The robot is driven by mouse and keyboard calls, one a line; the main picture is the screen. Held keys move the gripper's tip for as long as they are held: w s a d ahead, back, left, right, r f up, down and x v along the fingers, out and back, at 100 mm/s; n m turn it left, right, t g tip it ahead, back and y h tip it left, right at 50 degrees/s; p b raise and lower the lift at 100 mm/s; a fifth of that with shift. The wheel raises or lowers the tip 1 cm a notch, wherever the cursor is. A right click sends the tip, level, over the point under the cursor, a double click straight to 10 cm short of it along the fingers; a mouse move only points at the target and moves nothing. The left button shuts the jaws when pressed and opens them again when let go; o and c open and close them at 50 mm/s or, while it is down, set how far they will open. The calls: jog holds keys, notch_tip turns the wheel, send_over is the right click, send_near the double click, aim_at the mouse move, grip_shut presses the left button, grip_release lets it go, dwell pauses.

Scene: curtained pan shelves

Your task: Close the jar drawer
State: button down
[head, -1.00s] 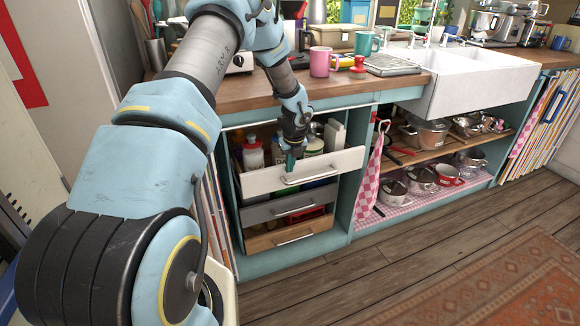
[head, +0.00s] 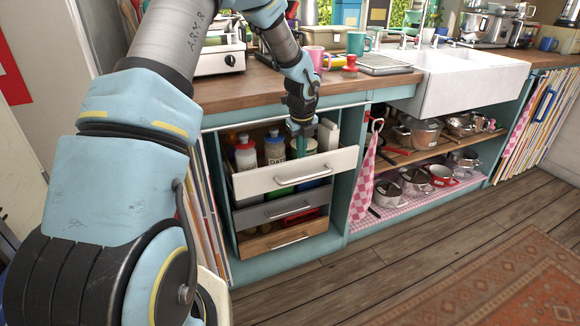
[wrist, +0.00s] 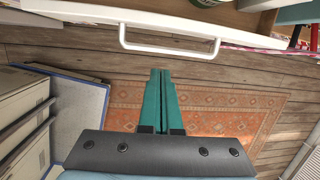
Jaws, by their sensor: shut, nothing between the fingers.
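The jar drawer (head: 262,184) is the top drawer under the counter. It stands pulled out, with a white front and a metal bar handle (head: 300,179). Inside are a white jar with a red lid (head: 245,155), a blue-lidded jar (head: 275,150) and others partly hidden by the drawer front. My gripper (head: 294,130) is shut and empty, pointing down above the drawer front's level in the head view. In the wrist view its teal fingers (wrist: 161,76) are together over the floor, apart from the white front and its handle (wrist: 170,49).
Below are a grey drawer (head: 260,216) and a wooden drawer (head: 262,246). Open pan shelves (head: 405,158) with a checked cloth stand to the right, under the white sink (head: 465,85). The floor in front is clear, with a rug (head: 470,265).

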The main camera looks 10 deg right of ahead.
jog(key=s+d+f+n+t+h+b, duration=0.2)
jog(key=s+d+f+n+h+b, duration=0.1)
jog(key=d+f+b, duration=0.4)
jog(key=s+d+f+n+t+h+b, duration=0.25)
jog(key=d+f+b, duration=0.3)
jog(key=d, duration=0.35)
jog(key=n+t+y+b, duration=1)
jog(key=n+t+b, duration=0.15)
jog(key=b, duration=0.35)
send_near(290, 167)
jog(key=shift+g, duration=0.5)
jog(key=b+x, duration=0.1)
jog(key=x, duration=0.1)
jog(key=b+x, duration=0.1)
jog(key=x, duration=0.1)
jog(key=b+x, duration=0.1)
jog(key=x, duration=0.1)
jog(key=shift+w+r, duration=0.3)
jog(key=shift+w, duration=0.1)
